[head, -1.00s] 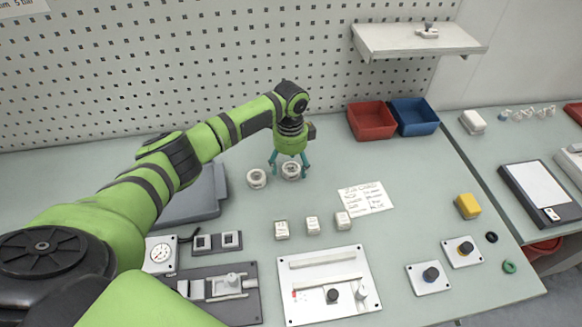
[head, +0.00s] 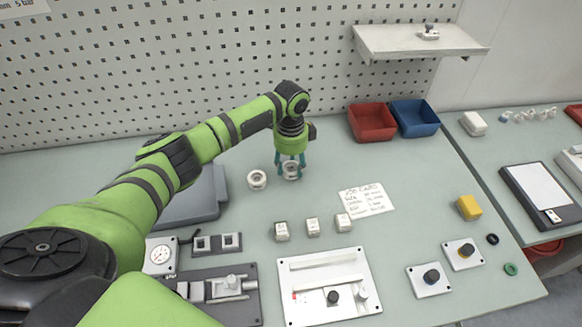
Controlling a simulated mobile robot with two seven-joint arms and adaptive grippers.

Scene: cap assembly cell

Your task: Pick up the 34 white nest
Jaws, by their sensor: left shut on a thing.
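Two round white ring-shaped nests are on the pale green bench. One nest (head: 257,180) stands on the left, apart from the gripper. The other white nest (head: 290,174) is under my left gripper (head: 290,170), which points straight down. The gripper's teal fingers are shut on this right-hand nest, one on each side. The nest seems to be at bench level. Any number on the nests is too small to read. My right gripper is not in view.
Red (head: 372,121) and blue (head: 414,117) bins stand behind on the right. A job card (head: 366,200) and several small white blocks (head: 312,227) lie in front. Fixture plates (head: 328,284) line the front edge. A perforated wall (head: 180,60) rises behind.

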